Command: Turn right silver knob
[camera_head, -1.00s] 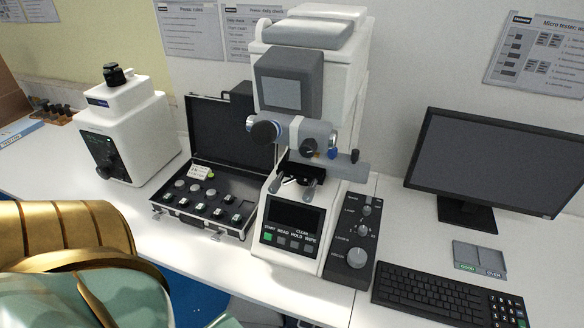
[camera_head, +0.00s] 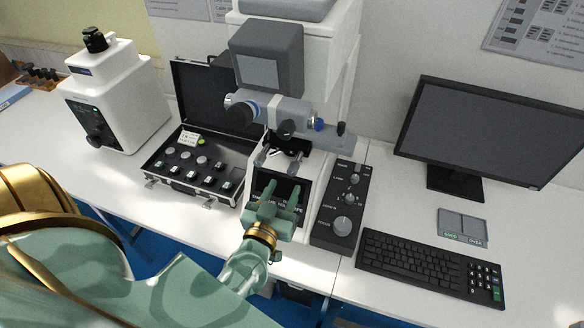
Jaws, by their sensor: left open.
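The hardness tester (camera_head: 266,98) stands at the back centre, white with a grey head and eyepiece. Two small silver knobs hang below its stage: a left one (camera_head: 262,158) and a right one (camera_head: 294,164). To its right, a black control panel (camera_head: 326,232) carries several silver knobs, the largest a round one (camera_head: 343,226) near the front. My left gripper (camera_head: 282,192) is open and empty, in front of the tester's dark screen (camera_head: 262,184), below the two stage knobs and apart from them in the picture. It hides part of the screen and buttons. My right gripper is not in view.
An open black case (camera_head: 190,195) with small round blocks lies left of the tester. A smaller white tester (camera_head: 115,105) stands farther left. A monitor (camera_head: 490,130), a keyboard (camera_head: 430,265) and a small grey tray (camera_head: 462,226) are at right. Bare tabletop shows at the front right.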

